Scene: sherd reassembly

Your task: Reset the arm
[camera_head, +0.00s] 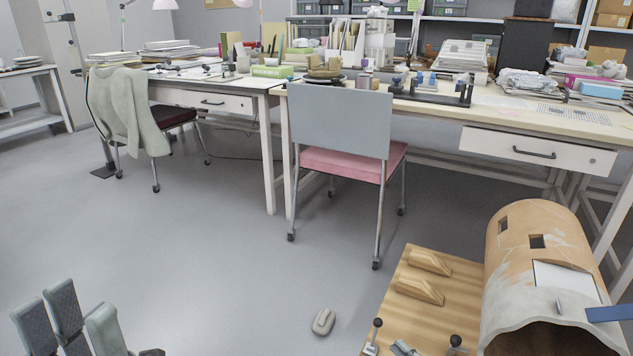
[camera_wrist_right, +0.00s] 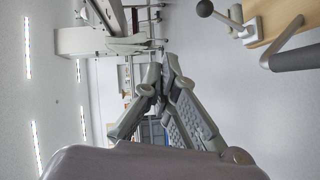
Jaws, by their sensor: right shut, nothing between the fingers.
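My left gripper (camera_head: 80,300) is at the bottom left of the head view. Its grey fingers with dark ribbed pads stand apart, with nothing seen between them. My right gripper (camera_wrist_right: 155,82) shows only in the right wrist view. Its fingers meet at the tips and hold nothing. A large curved tan and grey vessel (camera_head: 525,228) with square holes and a pale patch lies at the right of the head view. It rests by a wooden board (camera_head: 398,310), which also shows at the upper right of the wrist view (camera_wrist_right: 262,25).
Wooden wedges (camera_head: 420,290) and black-knobbed clamps (camera_head: 376,335) sit on the board. A small rounded grey object (camera_head: 324,322) lies left of it. A pink-seated chair (camera_head: 345,163) stands before a cluttered desk (camera_head: 520,122). The floor between the left gripper and board is mostly clear.

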